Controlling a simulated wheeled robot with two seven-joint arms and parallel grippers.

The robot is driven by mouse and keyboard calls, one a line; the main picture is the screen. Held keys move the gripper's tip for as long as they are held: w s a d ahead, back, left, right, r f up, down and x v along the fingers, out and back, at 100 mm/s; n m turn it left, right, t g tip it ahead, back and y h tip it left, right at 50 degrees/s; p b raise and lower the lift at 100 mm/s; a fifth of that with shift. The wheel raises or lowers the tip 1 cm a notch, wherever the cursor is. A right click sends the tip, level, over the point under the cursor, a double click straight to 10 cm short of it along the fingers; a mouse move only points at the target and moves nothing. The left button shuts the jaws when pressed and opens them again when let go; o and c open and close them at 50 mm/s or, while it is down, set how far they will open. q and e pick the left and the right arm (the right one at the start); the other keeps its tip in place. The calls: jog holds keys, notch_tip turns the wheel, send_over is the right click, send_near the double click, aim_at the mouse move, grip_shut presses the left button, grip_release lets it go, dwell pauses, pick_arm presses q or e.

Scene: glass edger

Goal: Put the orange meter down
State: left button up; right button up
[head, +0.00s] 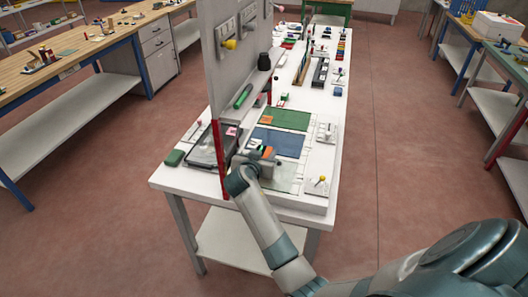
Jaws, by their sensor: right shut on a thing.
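The orange meter (267,151) is small in the head view and partly covered by my right gripper (266,156). The gripper is shut on it, over the near part of the white table (210,193), by the blue mat (276,142). I cannot tell whether the meter touches the surface below. My left gripper is not in view.
An upright grey panel (228,70) with a red post (219,160) stands just left of my right gripper. A dark-framed tray (203,150) and a green block (175,157) lie further left. A green mat (286,118) lies behind; a yellow-knobbed fixture (320,183) stands right.

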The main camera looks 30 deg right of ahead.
jog(key=shift+f, duration=0.1)
jog(key=shift+f, duration=0.1)
jog(key=o, duration=1.3)
jog(key=shift+r, duration=0.25)
